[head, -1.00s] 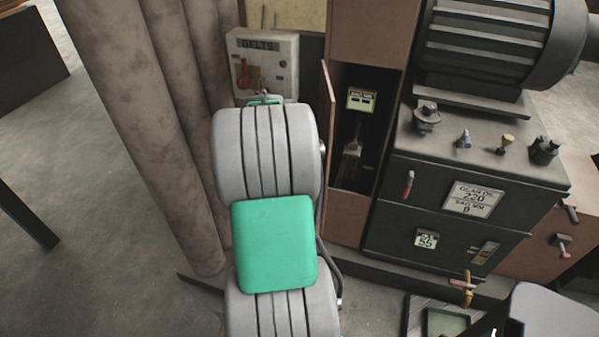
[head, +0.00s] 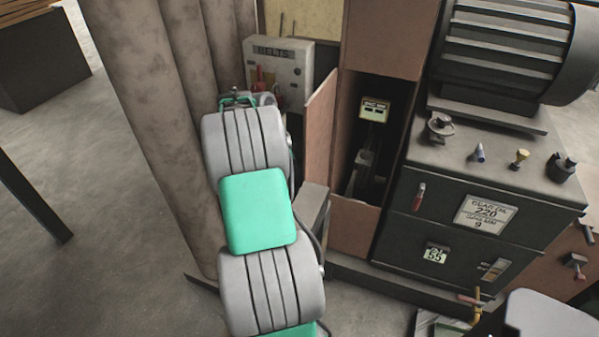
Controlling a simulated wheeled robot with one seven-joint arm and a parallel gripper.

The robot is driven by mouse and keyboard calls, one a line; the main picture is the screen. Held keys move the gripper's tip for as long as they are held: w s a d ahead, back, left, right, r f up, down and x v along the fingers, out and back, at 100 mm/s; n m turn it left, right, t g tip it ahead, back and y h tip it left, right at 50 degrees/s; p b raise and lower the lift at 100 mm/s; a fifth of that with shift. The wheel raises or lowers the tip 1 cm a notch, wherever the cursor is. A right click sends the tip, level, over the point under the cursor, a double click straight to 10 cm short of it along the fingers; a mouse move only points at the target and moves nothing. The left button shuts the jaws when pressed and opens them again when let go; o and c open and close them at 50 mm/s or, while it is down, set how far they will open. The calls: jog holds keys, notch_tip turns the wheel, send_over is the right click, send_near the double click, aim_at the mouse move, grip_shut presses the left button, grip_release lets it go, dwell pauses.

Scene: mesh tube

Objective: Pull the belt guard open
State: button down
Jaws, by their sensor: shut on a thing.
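The belt guard (head: 321,132) looks to be the reddish-brown hinged panel on the left side of a tall brown housing (head: 383,38). It stands swung out to the left, leaving the dark opening (head: 378,155) uncovered. A small yellow-and-black label and grey parts show inside. The panel's lower left is partly hidden by my grey and green arm, which reaches forward just left of it. My gripper's fingers are hidden beyond the arm, so their contact with the panel does not show.
A pale box marked BELTS (head: 279,72) stands behind my arm. Thick mottled columns (head: 150,120) rise close on the left. A dark machine cabinet (head: 465,225) with knobs and a ribbed motor (head: 505,50) fills the right. Open floor (head: 70,240) lies at far left.

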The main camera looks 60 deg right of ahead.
jog(key=shift+d+r, duration=0.1)
jog(key=shift+r, duration=0.05)
jog(key=c, duration=1.7)
grip_release()
jog(key=v, duration=0.7)
jog(key=shift+r+p, duration=0.3)
jog(key=shift+p, duration=0.1)
jog(key=shift+w, duration=0.1)
